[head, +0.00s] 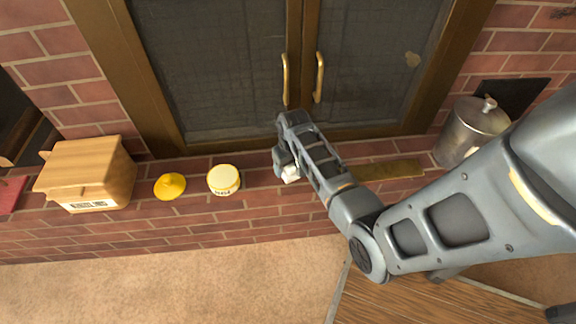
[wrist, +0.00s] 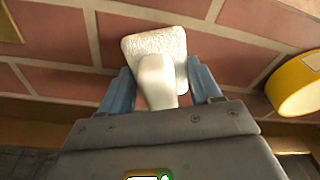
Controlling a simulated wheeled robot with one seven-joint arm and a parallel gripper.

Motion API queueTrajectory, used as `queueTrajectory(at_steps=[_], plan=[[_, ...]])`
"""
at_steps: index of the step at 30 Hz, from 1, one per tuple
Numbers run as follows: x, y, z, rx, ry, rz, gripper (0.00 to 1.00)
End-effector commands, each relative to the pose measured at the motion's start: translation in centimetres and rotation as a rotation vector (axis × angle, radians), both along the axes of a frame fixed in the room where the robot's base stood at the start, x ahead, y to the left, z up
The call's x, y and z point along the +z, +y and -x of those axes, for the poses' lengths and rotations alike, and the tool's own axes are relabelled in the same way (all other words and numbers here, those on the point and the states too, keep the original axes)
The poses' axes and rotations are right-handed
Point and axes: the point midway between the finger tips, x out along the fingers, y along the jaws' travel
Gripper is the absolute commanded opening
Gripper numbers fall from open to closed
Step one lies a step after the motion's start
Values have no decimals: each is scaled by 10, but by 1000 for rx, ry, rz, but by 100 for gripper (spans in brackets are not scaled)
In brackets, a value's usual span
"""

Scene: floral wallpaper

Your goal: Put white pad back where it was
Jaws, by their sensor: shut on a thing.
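The white pad (wrist: 152,45) is in my gripper (wrist: 163,85), with a blue finger on each side of its pale stem. Its flat textured face shows beyond the fingertips in the wrist view. In the head view my gripper (head: 287,168) is over the brick ledge in front of the double doors, and only a small part of the white pad (head: 291,174) shows below it. I cannot tell whether the pad touches the bricks.
A metal canister (head: 470,130) stands at the right. The doors (head: 220,65) with brass handles are behind.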

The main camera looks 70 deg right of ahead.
Motion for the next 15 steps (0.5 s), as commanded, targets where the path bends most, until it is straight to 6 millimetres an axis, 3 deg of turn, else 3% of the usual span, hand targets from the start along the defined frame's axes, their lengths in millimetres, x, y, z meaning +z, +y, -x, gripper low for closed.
queueTrajectory(at_steps=[9,15], plan=[[-1,0,0,0,0,0,89],[0,0,0,0,0,0,89]])
